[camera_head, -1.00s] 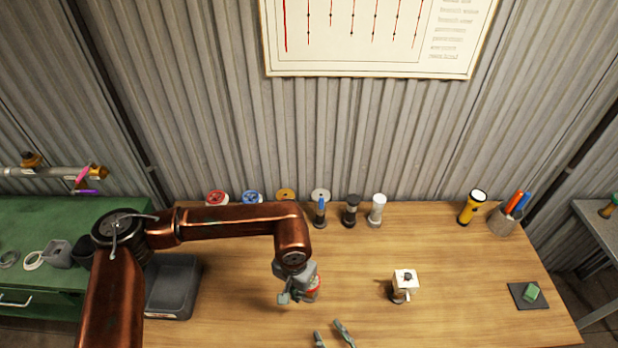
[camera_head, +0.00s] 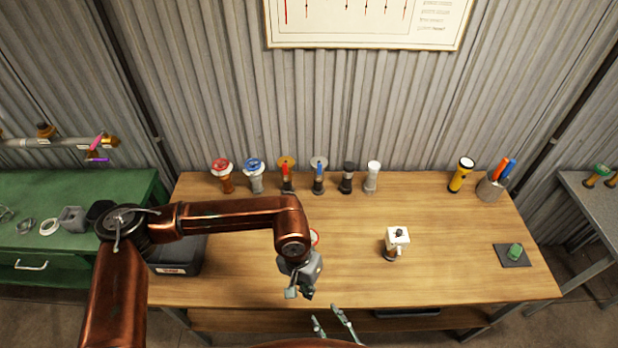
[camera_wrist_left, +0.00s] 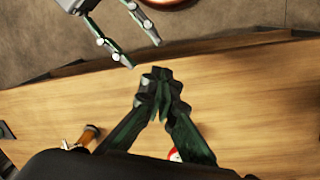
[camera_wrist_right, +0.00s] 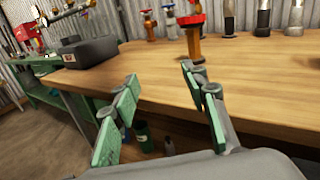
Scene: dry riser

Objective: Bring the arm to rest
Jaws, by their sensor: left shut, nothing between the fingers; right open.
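My left arm (camera_head: 230,215) comes in from the left, bent at the elbow. Its gripper (camera_head: 296,293) hangs over the front part of the wooden bench, shut and empty. Its closed fingers (camera_wrist_left: 160,92) show in the left wrist view. A red-rimmed item (camera_head: 314,237) stands on the bench just behind that gripper, mostly hidden by the arm. My right gripper (camera_head: 334,324) is at the bottom of the head view, in front of the bench edge. In the right wrist view its fingers (camera_wrist_right: 160,80) are spread with nothing between them.
The bench (camera_head: 350,275) carries a back row of valves and fittings, including a red-wheeled valve (camera_head: 222,172), plus a white block-like device (camera_head: 397,240), a flashlight (camera_head: 461,175) and a pen cup (camera_head: 490,187). A dark bin (camera_head: 177,257) stands at left. A green cabinet (camera_head: 60,250) is further left.

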